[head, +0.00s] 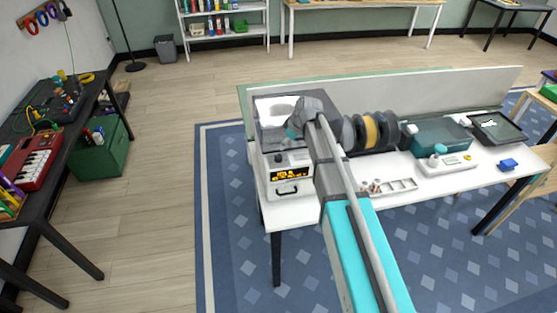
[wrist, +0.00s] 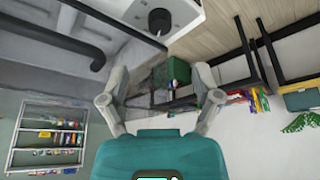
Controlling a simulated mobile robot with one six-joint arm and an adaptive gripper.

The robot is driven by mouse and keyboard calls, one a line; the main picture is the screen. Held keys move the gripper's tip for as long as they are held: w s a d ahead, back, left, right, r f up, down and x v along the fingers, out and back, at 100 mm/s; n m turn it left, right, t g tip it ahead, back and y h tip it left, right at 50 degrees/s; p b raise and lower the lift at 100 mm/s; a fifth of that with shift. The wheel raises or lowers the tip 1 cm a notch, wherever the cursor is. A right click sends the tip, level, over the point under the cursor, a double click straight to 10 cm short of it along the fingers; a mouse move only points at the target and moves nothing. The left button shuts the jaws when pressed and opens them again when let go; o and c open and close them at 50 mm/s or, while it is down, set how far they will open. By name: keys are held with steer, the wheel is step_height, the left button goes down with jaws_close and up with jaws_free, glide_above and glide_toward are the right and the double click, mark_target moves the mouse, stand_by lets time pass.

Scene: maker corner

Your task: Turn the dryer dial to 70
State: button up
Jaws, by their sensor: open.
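The dryer (head: 275,183) is a white box with a see-through top at the left end of the white table. Its front has an orange lit display (head: 289,174) and a handle below it. In the wrist view, a round black dial (wrist: 159,20) sits on a white face at the top; its marks cannot be read. My gripper (head: 293,132) is over the dryer in the head view, its fingertips hard to make out. In the wrist view my gripper (wrist: 161,76) has its fingers spread wide, nothing held, with the dial beyond and apart from them.
Several filament spools (head: 370,132) stand right of my arm. A low grey panel (head: 440,90) runs behind the table.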

mark_target(279, 157)
steer(key=shift+b+x, duration=4.15)
steer(key=shift+x, duration=0.7)
steer(key=shift+a, duration=0.1)
steer(key=shift+c, duration=0.2)
jaws_close()
